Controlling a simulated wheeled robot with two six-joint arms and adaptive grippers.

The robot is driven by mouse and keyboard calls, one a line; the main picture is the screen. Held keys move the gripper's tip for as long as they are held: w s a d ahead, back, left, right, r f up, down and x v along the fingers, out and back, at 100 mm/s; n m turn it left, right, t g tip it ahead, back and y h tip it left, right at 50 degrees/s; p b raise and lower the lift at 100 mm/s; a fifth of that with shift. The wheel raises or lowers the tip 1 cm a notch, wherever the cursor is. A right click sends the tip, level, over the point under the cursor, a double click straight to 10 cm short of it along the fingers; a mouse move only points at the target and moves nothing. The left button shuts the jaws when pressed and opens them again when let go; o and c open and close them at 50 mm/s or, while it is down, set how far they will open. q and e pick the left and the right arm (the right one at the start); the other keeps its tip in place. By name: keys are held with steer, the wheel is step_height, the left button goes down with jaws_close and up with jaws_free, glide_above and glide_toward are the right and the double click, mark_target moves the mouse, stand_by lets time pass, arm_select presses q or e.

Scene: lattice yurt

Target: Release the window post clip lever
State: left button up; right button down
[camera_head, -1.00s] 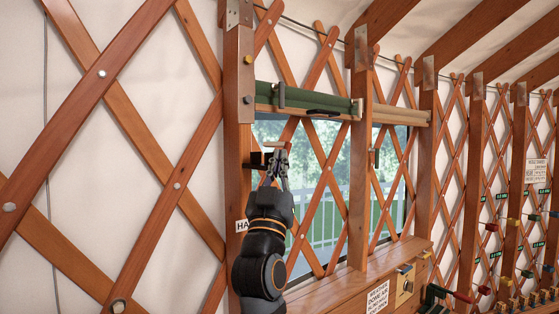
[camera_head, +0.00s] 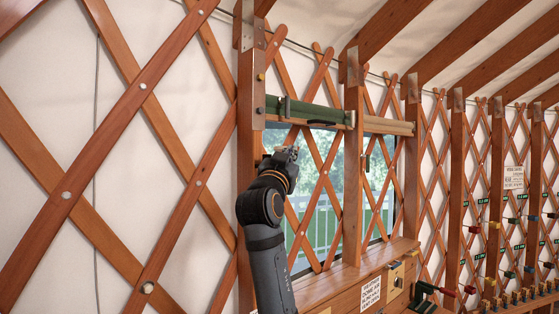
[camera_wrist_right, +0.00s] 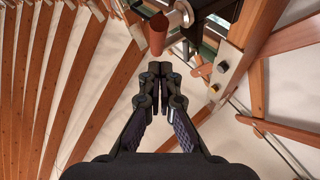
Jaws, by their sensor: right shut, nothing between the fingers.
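My right gripper (camera_head: 288,153) is at the window post (camera_head: 250,185), just below the rolled green blind (camera_head: 318,112). It covers most of the clip in the head view. In the right wrist view the same gripper (camera_wrist_right: 160,72) has its fingers together with nothing between them. A reddish-brown lever end (camera_wrist_right: 157,36) lies just beyond the fingertips, beside a pale metal part (camera_wrist_right: 181,14). I cannot tell whether the fingertips touch the lever. My left gripper is not in view.
A bolted plate (camera_wrist_right: 222,80) on a wooden post is right of the fingers in the wrist view. Crossed lattice slats (camera_head: 128,100) run along the wall. A wooden ledge with a sign (camera_head: 370,292) is below the window. Several coloured levers are at far right.

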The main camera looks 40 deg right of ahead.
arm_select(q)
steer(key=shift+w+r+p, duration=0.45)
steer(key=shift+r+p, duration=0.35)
arm_select(e)
steer(key=d+m+g+y, duration=0.1)
steer(key=d+g+y, duration=0.1)
steer(key=w+d+m+g+y, duration=0.1)
steer(key=d+m+g+y, duration=0.1)
steer(key=shift+f, duration=0.1)
stand_by(1.3)
